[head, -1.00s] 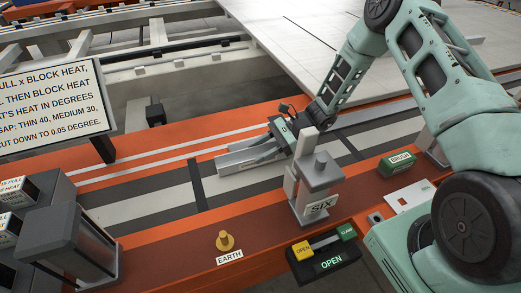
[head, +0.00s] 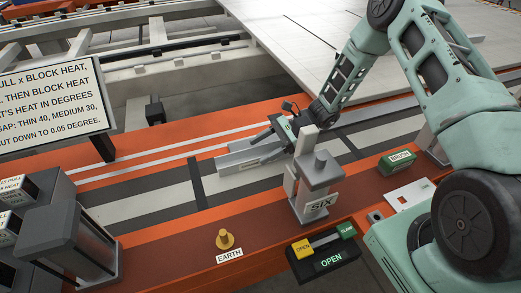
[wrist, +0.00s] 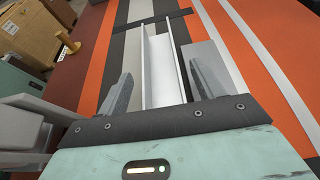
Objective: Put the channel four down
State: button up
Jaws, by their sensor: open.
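Channel four, a pale grey open-topped channel (head: 238,157), lies flat on the striped bench behind the SIX post. It also shows in the wrist view (wrist: 160,65), running lengthwise between the fingers. I cannot read a number on it. My gripper (head: 262,140) is open just above and at the right end of the channel. In the wrist view the two grey fingers of my gripper (wrist: 162,82) stand apart, one on each side of the channel, with gaps showing. The channel's near end is hidden by the gripper body.
A grey post labelled SIX (head: 318,190) stands close in front of my gripper. An EARTH peg (head: 225,240), an OPEN/CLAMP switch box (head: 325,262) and a green BRUSH block (head: 398,162) sit along the front. A sign (head: 55,95) stands at left. The striped bench left of the channel is clear.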

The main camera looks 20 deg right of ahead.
jog(key=b+v, duration=0.2)
jog(key=v, duration=0.9)
